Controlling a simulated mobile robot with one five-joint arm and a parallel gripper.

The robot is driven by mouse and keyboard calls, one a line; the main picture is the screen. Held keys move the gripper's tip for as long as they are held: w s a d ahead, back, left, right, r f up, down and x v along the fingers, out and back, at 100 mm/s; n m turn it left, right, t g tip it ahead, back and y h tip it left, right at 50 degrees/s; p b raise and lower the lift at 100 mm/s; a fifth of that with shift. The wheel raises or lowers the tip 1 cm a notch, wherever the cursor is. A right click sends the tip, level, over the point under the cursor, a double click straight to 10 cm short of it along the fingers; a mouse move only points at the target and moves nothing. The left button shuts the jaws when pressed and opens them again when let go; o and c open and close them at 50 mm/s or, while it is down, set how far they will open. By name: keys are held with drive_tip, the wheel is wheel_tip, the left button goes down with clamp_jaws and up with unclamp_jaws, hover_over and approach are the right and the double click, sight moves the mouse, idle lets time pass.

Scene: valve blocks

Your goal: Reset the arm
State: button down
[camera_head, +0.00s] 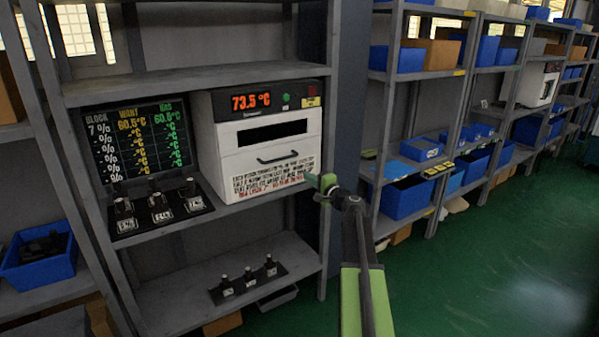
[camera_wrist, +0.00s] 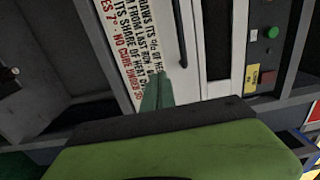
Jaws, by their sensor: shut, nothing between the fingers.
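My gripper (camera_head: 326,184) is shut and empty in the head view, at the end of my green and dark arm. It is raised near the lower right corner of a white oven-like machine (camera_head: 262,165). The wrist view shows my shut green fingertips (camera_wrist: 157,92) in front of the machine's white face (camera_wrist: 205,50), near its printed text. I cannot tell whether the fingertips touch it. The machine has a dark handle, a dark slot and a red display (camera_head: 251,101) reading 73.5 °C. My arm reaches up and forward from the bottom of the head view.
A dark panel (camera_head: 136,141) with temperature and percent readings stands left of the machine. Black valve blocks (camera_head: 158,206) sit before it, with more on the lower shelf (camera_head: 244,282). Shelves with blue bins (camera_head: 405,197) line the right. Green floor (camera_head: 470,270) is open at lower right.

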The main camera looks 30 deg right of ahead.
drive_tip(key=shift+s, duration=1.35)
